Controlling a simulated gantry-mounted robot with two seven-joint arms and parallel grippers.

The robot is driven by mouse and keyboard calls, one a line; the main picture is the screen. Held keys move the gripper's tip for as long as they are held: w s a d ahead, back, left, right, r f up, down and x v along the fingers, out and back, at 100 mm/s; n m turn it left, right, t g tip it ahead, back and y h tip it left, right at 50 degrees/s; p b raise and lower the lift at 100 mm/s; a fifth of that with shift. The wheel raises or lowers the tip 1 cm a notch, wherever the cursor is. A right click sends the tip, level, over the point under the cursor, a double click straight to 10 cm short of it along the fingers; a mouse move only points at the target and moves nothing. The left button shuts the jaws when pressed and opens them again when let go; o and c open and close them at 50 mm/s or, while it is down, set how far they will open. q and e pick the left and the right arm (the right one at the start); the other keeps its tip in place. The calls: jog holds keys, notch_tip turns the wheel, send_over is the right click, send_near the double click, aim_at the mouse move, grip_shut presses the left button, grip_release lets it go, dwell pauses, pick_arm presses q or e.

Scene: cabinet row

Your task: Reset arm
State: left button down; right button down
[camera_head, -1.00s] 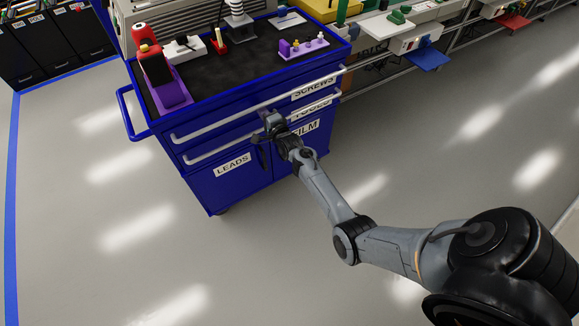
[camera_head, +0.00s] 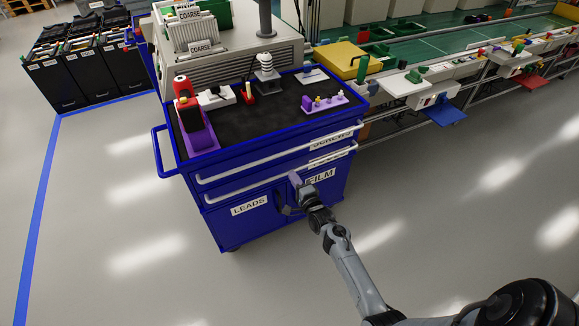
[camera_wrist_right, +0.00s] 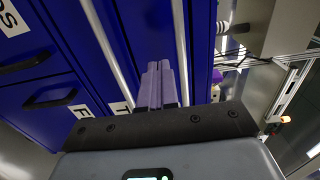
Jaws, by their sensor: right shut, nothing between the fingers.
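My right arm reaches in from the lower right of the head view. My right gripper (camera_head: 295,181) is in front of the blue cabinet (camera_head: 223,227), near the lower drawer handle and between the LEADS and FILM labels. In the right wrist view its two purple-grey fingers (camera_wrist_right: 161,85) are together with nothing between them. Behind them are the blue cabinet front and the long pale drawer handles (camera_wrist_right: 101,45). I cannot tell whether the fingertips touch the cabinet. The drawers and doors look closed. My left gripper is not in view.
The dark cabinet top holds a red and purple device (camera_head: 195,124), a purple tray (camera_head: 324,102) and other small items. A workbench line (camera_head: 408,91) runs off to the right. Black bins (camera_head: 122,70) stand at the back left. The grey floor in front is clear.

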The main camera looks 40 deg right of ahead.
jog(key=s+a+f+n+y+p, duration=0.1)
jog(key=s+a+f+n+p, duration=0.15)
jog(key=s, duration=0.65)
jog(key=s+a+r+n+g+y+p, duration=0.1)
jog(key=s+a+r+n+g+y, duration=0.3)
jog(key=a, duration=0.5)
jog(key=s+a+r+n+g+y+p, duration=0.1)
jog(key=s+a+r+n+g, duration=0.1)
jog(key=s+a+n, duration=0.6)
jog(key=s+a+r+n+g, duration=0.5)
jog(key=s+a+n+g, duration=0.15)
jog(key=s+n, duration=0.35)
notch_tip(320, 180, up, 38)
jog(key=p, duration=3.8)
jog(key=shift+s+d+f+m+g, duration=0.15)
jog(key=shift+s+d+m+g, duration=0.2)
jog(key=shift+g, duration=0.1)
